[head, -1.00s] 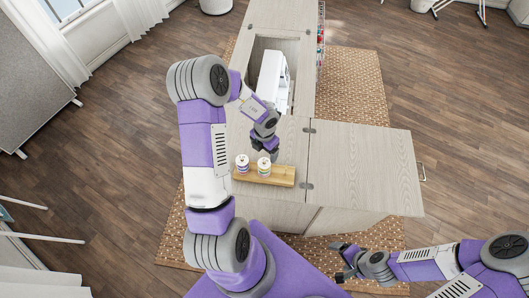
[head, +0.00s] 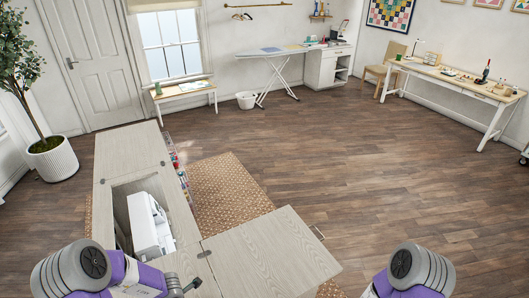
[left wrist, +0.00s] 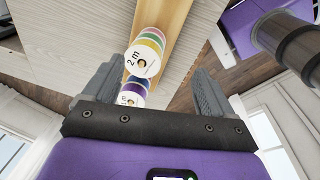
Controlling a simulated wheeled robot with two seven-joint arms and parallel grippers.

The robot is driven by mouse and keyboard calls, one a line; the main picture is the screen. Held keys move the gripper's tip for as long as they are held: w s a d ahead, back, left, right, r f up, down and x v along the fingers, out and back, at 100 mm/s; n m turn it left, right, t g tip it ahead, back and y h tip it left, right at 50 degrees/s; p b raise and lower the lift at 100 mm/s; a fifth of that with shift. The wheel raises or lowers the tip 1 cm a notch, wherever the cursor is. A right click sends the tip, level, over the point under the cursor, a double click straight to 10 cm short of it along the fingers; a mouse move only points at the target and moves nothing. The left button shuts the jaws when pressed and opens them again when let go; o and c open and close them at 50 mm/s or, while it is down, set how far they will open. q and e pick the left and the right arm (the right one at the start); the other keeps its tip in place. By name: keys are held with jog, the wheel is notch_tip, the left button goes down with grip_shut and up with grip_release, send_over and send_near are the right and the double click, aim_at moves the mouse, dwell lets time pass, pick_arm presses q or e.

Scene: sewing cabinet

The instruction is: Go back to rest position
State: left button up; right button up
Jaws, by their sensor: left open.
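In the left wrist view my left gripper (left wrist: 153,70) is open, with its two grey fingers apart. In the head view only part of my left arm (head: 85,268) shows at the lower left. My right arm (head: 415,270) shows at the lower right, and its gripper is out of the picture.
The sewing cabinet (head: 128,150) holds a white sewing machine (head: 150,222) in its opening. A leaf (head: 268,253) extends right over a woven rug (head: 225,190). Open wood floor (head: 340,150) lies beyond, with an ironing board (head: 268,55) and a desk (head: 455,80) along the walls.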

pick_arm(q)
jog(key=s+d+f+m+h, duration=0.25)
jog(key=s+d+m, duration=0.25)
jog(key=d+m, duration=0.6)
jog(key=s+d+f+m+h, duration=0.25)
jog(key=s+d+m, duration=0.35)
jog(key=d+m, duration=0.45)
notch_tip(320, 180, down, 12)
jog(key=a+m+b, duration=0.1)
jog(key=m+b, duration=0.1)
jog(key=b, duration=1.1)
jog(key=shift+w+f, duration=0.25)
jog(key=shift+w, duration=0.15)
jog(key=shift+a, duration=0.1)
